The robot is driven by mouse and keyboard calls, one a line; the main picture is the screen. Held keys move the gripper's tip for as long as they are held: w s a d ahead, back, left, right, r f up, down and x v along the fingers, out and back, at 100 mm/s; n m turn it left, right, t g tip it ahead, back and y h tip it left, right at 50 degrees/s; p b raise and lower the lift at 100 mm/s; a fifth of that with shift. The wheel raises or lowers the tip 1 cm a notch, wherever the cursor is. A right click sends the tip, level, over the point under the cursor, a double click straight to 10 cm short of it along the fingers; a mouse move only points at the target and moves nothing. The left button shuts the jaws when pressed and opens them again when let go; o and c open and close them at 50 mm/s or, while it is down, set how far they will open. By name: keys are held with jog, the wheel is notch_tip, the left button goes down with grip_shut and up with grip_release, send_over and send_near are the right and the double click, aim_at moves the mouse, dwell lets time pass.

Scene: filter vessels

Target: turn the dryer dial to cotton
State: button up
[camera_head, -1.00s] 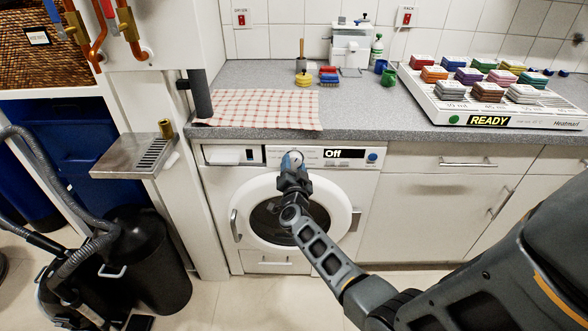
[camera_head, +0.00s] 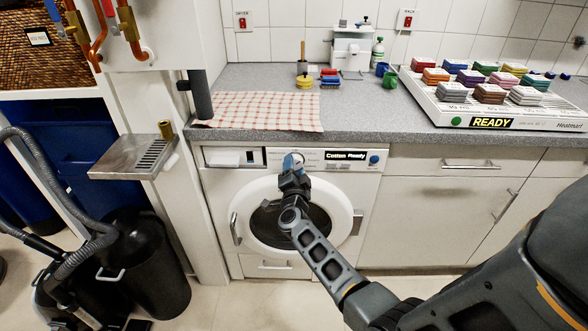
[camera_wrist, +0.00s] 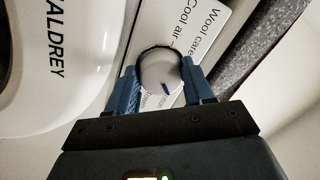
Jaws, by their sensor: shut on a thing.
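The dryer (camera_head: 228,183) is a white front-loading machine under the counter. Its display (camera_head: 345,156) reads "Cotton Ready". The dial (camera_wrist: 160,72) is a round light-grey knob with a dark blue pointer mark, seen in the wrist view. My gripper (camera_wrist: 160,84) is shut on the dial, with one blue finger on each side of it. In the head view my gripper (camera_head: 293,163) is at the control panel and hides most of the dial. Labels "Wool care" and "Cool air" show beside the dial in the wrist view; other print there is partly covered.
A blue button (camera_head: 374,160) sits right of the display. The round door (camera_head: 243,205) is below the panel, behind my arm. A checked cloth (camera_head: 260,110) lies on the counter above. A rack with coloured blocks (camera_head: 440,108) stands at right.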

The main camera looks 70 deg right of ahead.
jog(key=o, duration=1)
jog(key=shift+o, duration=0.2)
jog(key=v, duration=0.8)
jog(key=shift+p, duration=0.4)
jog(key=shift+f, duration=0.1)
